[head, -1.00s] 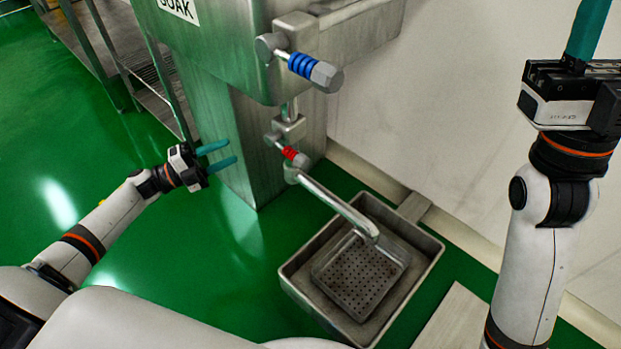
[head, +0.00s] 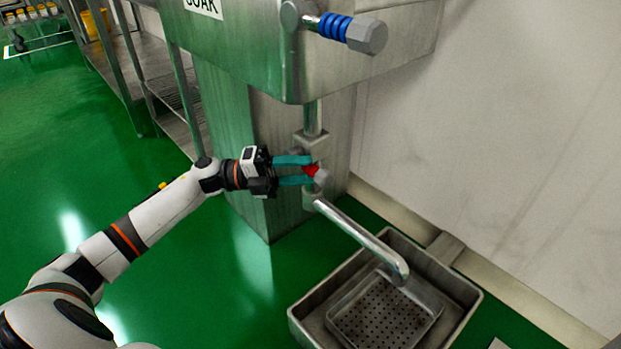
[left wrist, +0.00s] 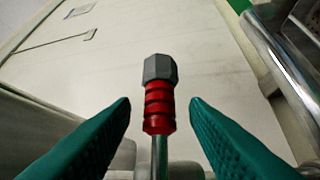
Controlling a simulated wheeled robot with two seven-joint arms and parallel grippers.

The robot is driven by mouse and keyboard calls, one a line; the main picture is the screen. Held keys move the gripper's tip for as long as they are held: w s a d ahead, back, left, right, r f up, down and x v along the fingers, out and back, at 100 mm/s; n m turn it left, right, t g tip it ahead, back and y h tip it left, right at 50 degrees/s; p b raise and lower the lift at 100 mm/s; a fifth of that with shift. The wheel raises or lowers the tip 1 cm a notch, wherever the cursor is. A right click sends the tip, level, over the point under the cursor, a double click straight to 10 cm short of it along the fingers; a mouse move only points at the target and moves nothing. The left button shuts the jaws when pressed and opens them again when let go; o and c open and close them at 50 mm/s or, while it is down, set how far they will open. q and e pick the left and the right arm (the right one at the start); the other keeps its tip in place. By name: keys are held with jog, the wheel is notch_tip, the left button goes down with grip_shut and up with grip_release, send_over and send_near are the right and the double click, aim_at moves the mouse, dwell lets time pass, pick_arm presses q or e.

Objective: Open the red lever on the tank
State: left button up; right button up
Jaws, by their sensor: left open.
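The red lever (head: 312,170) is on the pipe below the steel tank (head: 290,60), above the spout. In the left wrist view the red lever (left wrist: 159,108) has a ribbed red grip with a grey hexagonal end and stands between the fingers. My left gripper (head: 312,172) is open, with its two teal fingers on either side of the lever. In the left wrist view the left gripper (left wrist: 160,105) shows a gap between each fingertip and the red grip. The fingers partly hide the lever in the head view. My right gripper is out of view.
A blue-ringed lever (head: 336,27) sticks out higher on the tank. A bent metal spout (head: 360,235) hangs over a steel floor basin (head: 300,318) with a perforated tray (head: 385,315). A pale wall (head: 500,130) is at the right. Green floor (head: 200,290) is clear at the left.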

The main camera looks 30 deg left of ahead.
pick_arm(q)
jog(key=shift+b+x, duration=0.3)
jog(key=shift+x, duration=0.85)
grip_shut()
